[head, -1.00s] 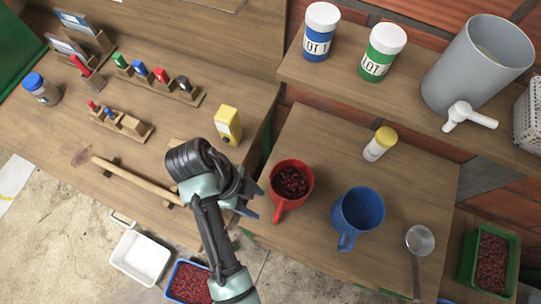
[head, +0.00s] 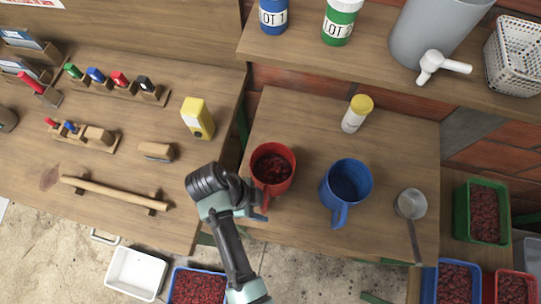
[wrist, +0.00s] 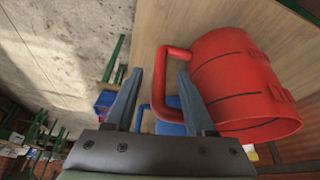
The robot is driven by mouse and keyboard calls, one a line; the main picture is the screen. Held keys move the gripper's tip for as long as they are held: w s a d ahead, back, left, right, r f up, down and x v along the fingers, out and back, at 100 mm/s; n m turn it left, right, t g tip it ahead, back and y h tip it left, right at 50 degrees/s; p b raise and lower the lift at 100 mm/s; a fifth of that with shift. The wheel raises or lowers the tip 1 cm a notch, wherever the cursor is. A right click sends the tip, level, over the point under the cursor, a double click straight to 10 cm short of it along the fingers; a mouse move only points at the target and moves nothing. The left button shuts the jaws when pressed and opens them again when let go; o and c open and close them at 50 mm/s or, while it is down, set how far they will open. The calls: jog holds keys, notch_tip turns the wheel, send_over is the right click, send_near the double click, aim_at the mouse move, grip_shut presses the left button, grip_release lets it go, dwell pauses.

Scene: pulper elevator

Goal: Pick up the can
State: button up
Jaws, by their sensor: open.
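A red can (head: 283,182) with a side handle stands on the right-hand wooden table, filled with dark red cherries. A blue can (head: 341,197) with a handle stands to its right and looks empty. My gripper (head: 259,201) is at the red can's handle side. In the wrist view my gripper (wrist: 158,82) is open, and the red can (wrist: 236,82) is large at the right. Its handle shows between the two fingers in that picture; I cannot tell whether it lies fully between them. Part of the blue can shows behind the handle.
A yellow-capped bottle (head: 354,116) and a metal ladle (head: 411,205) share the table. A shelf (head: 300,55) with labelled jars and a grey bucket (head: 430,35) is behind. A yellow box (head: 197,118) is on the left bench. Crates of cherries (head: 482,213) stand at the right.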

jog(key=shift+d+f, duration=0.25)
jog(key=shift+f, duration=0.25)
grip_shut()
dwell(1.1)
